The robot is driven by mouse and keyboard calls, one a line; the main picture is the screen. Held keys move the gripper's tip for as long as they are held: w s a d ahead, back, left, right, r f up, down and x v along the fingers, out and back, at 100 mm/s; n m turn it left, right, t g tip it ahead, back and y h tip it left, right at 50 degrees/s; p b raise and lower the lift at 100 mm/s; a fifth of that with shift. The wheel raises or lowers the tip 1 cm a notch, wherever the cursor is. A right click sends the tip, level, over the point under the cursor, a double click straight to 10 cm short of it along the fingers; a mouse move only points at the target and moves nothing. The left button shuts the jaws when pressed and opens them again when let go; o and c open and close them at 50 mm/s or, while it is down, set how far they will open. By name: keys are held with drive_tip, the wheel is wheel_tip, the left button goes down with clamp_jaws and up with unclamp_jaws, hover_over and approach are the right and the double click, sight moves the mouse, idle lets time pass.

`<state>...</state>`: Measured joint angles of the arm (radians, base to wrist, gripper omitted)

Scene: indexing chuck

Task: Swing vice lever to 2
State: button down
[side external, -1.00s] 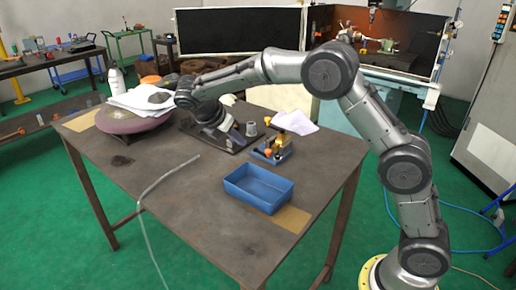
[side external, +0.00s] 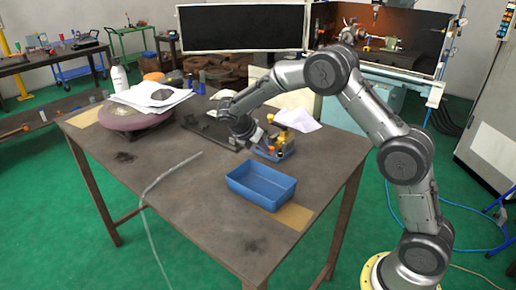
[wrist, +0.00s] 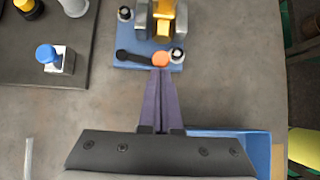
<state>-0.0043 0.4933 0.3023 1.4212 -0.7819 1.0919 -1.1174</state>
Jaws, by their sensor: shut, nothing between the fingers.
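The vice (side external: 284,146) has a blue base and yellow parts, and stands on the table behind the blue bin. In the wrist view its blue base (wrist: 141,52) is at the top centre. A black lever (wrist: 138,57) lies across the front of the base and ends at an orange knob (wrist: 161,60) on the right. My gripper (wrist: 160,72) is shut and empty, its purple fingertips right at the near side of the knob. I cannot tell if they touch it. In the side view my gripper (side external: 262,149) is at the vice's left side. No position numbers are readable.
The blue bin (side external: 232,183) is in front of the vice. A dark plate (wrist: 20,76) lies to the left, with a blue-topped block (wrist: 57,57) on it. Papers (side external: 300,121) lie behind the vice. The table's front left is mostly clear, apart from a pale hose (side external: 160,178).

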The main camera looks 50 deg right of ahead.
drive_tip(key=shift+d, duration=0.1)
drive_tip(key=shift+s+d+f, duration=0.15)
drive_tip(key=shift+s+d, duration=0.15)
drive_tip(key=shift+d, duration=0.5)
drive_tip(key=shift+a, duration=0.15)
